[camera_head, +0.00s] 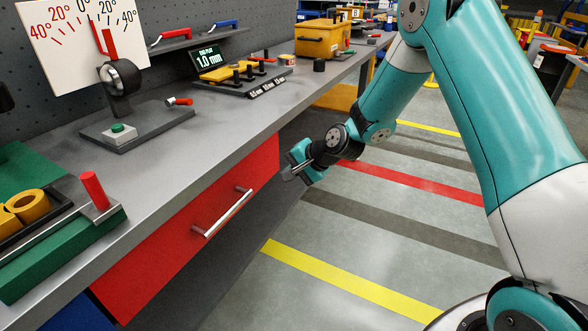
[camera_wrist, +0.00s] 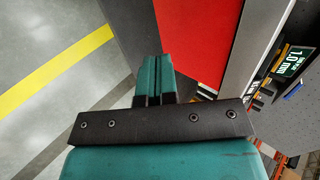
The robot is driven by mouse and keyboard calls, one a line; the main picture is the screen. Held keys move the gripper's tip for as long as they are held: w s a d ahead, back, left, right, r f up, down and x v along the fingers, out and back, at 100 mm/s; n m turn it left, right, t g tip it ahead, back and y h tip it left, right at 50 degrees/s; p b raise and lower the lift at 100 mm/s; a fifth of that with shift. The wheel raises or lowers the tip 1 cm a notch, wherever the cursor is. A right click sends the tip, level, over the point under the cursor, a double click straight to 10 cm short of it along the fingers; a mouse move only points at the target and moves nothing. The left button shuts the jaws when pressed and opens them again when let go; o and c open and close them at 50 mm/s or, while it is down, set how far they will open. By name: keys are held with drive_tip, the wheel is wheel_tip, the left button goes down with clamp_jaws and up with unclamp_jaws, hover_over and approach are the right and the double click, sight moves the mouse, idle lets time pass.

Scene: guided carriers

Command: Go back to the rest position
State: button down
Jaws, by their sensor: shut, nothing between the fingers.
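My gripper (camera_head: 288,172) is at the end of my teal and white arm, out in the open air beside the workbench (camera_head: 222,145). It is low, near the far end of the red drawer (camera_head: 200,225) front. In the wrist view my gripper (camera_wrist: 153,78) shows its two teal fingers pressed together with nothing between them. The red drawer front (camera_wrist: 195,40) lies just past the fingers in that view. The drawer looks closed, with a silver bar handle (camera_head: 222,212).
On the bench stand an angle gauge board (camera_head: 85,40), a green button (camera_head: 118,130), a digital display (camera_head: 206,57) and a yellow bin (camera_head: 318,40). A green fixture (camera_head: 60,250) is at the near left. The floor right of the bench is clear, with yellow (camera_head: 340,278) and red stripes.

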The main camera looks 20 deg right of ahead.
drive_tip(key=s+a+r+n+g+p, duration=0.2)
drive_tip(key=s+a+r+n+p, duration=0.15)
drive_tip(key=s+r, duration=0.5)
drive_tip(key=s+a+r+n+g+p, duration=0.25)
drive_tip(key=s+r+n, duration=0.3)
drive_tip(key=r, duration=0.55)
drive_tip(key=s+r+n+g+h+p, duration=0.1)
drive_tip(key=s+r+n, duration=0.3)
drive_tip(key=s, duration=0.6)
drive_tip(key=s+r+n+g+h+p, duration=0.1)
drive_tip(key=s+r+n+p, duration=0.2)
drive_tip(key=s+r, duration=0.3)
drive_tip(key=s+p, duration=0.1)
drive_tip(key=s, duration=0.4)
drive_tip(key=shift+a+r+n+p, duration=0.15)
drive_tip(key=shift+a+n+p, duration=0.05)
drive_tip(key=shift+n+p, duration=0.2)
drive_tip(key=shift+g, duration=0.25)
